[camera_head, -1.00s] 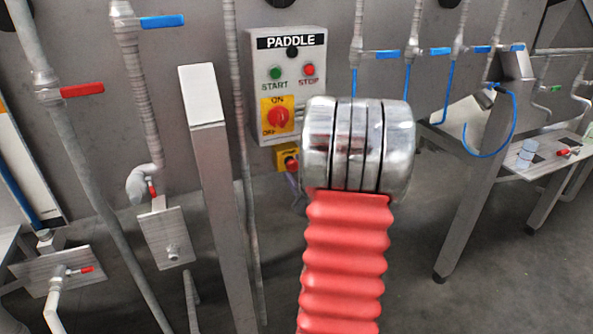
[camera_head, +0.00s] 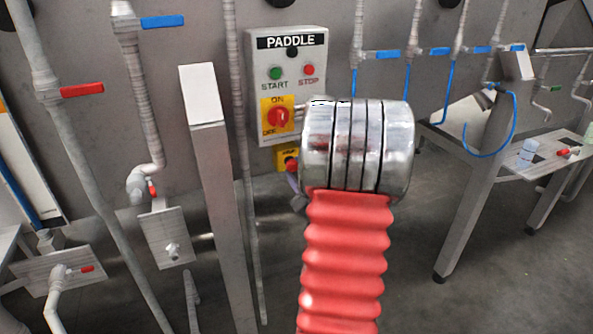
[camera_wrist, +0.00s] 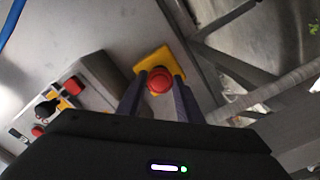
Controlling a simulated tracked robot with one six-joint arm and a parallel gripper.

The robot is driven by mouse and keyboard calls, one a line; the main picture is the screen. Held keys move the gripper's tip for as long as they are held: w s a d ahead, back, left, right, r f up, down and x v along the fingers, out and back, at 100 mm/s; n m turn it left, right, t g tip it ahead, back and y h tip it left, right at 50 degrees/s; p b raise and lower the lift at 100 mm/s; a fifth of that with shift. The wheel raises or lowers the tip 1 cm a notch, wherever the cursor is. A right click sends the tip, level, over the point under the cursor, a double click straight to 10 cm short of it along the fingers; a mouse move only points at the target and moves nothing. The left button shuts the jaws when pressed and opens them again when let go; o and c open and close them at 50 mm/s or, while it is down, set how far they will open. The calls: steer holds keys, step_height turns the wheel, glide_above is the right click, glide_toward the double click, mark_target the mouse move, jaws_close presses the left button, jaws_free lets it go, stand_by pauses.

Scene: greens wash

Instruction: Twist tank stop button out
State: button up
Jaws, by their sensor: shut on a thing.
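The tank stop button is a red mushroom head (camera_wrist: 159,80) on a yellow box, seen in the wrist view between my fingers. My gripper (camera_wrist: 159,88) is shut on it, with one dark purple finger at each side. In the head view the red button (camera_head: 291,165) shows on the small yellow box (camera_head: 282,152) below the paddle panel. There my arm's silver and red link hides most of my gripper. I cannot tell how far the button stands out.
The grey PADDLE panel (camera_head: 308,87) above has a green START button (camera_head: 275,73), a red STOP button (camera_head: 309,70) and a red rotary switch (camera_head: 278,117) on a yellow plate. A steel post (camera_head: 214,170) and upright pipes stand to the left.

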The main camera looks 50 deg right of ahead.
steer(key=m, duration=0.6)
steer(key=shift+a+f, duration=0.1)
steer(key=shift+f, duration=0.1)
steer(key=shift+m, duration=0.3)
steer(key=o, duration=0.6)
steer(key=shift+s, duration=0.1)
steer(key=o, duration=0.4)
steer(key=shift+r, duration=0.1)
